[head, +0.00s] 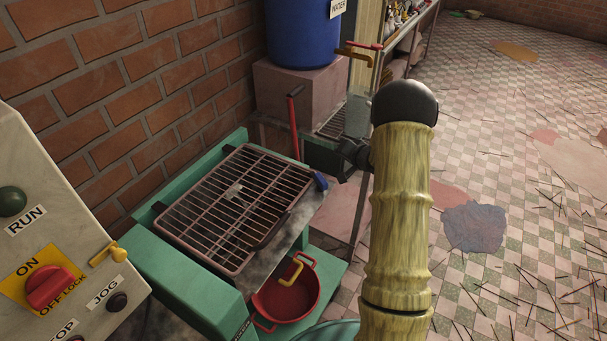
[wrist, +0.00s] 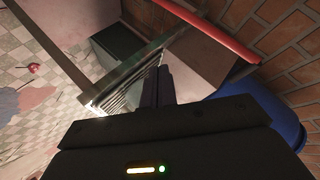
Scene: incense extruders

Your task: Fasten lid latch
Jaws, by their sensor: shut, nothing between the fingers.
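The barred lid (head: 238,205) lies flat over the green machine (head: 180,285) in the head view and looks lowered. A small blue-tipped piece (head: 320,181) sits at its far right corner; it may be the latch handle, but I cannot tell whether it is engaged. A dark handle (head: 271,232) is on the lid's near right side. My gripper (wrist: 160,78) is shut and empty in the wrist view. In the head view only a dark part near my wrist shows, beside my arm, right of the lid and apart from it. The lid is not clearly seen in the wrist view.
A red lever (head: 294,125) rises behind the lid; a red bar (wrist: 208,30) crosses the wrist view. A blue barrel (head: 302,30) stands on a block at the back. A control panel (head: 45,225) is at left, a red pot (head: 287,300) below. The tiled floor at right is open.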

